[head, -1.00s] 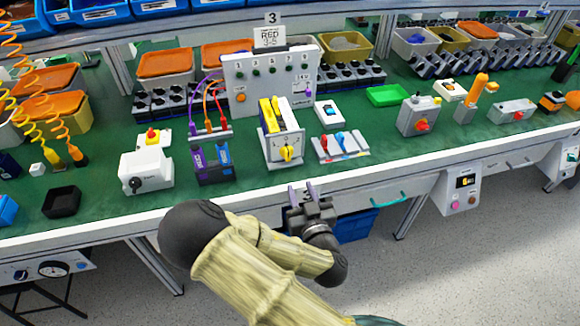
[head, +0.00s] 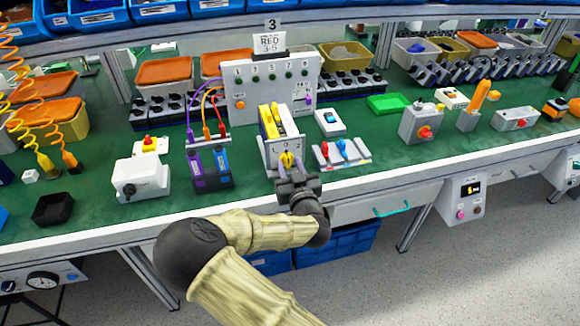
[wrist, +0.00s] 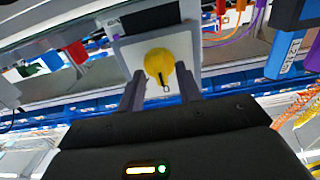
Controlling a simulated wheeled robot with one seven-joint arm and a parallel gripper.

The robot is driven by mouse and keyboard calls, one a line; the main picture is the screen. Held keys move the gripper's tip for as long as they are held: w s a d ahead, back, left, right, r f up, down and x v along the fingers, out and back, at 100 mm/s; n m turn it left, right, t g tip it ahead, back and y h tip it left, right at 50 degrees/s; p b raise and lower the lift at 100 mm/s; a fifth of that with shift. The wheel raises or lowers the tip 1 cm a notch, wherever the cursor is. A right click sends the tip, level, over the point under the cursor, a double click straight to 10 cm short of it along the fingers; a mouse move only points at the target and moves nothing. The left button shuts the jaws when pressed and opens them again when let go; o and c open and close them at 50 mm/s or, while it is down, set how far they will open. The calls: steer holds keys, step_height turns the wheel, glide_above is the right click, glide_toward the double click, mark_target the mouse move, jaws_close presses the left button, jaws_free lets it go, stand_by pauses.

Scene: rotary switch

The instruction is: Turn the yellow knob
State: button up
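The yellow knob (wrist: 160,65) is on the pale front plate (wrist: 188,45) of a switch box. In the wrist view it sits between my two open fingers, a little beyond their tips, with a dark mark at its lower edge. In the head view the knob (head: 287,160) shows on the front of the box with yellow blocks on top (head: 278,121). My gripper (head: 292,172) is right in front of it and partly covers it. The fingers stand on either side of the knob; I cannot tell whether they touch it.
A blue and purple block pair (head: 209,165) stands left of the switch box, and a grey rack with red and blue levers (head: 341,152) stands right. A white panel (head: 271,82) is behind. The table's front edge (head: 390,175) runs below my gripper.

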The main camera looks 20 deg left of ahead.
steer(key=shift+w+a, duration=0.1)
steer(key=shift+w, duration=0.05)
jaws_close()
steer(key=shift+n, duration=0.5)
steer(key=n, duration=0.3)
steer(key=shift+p, duration=0.3)
steer(key=n, duration=0.5)
steer(key=shift+a, duration=0.1)
stand_by(0.3)
jaws_free()
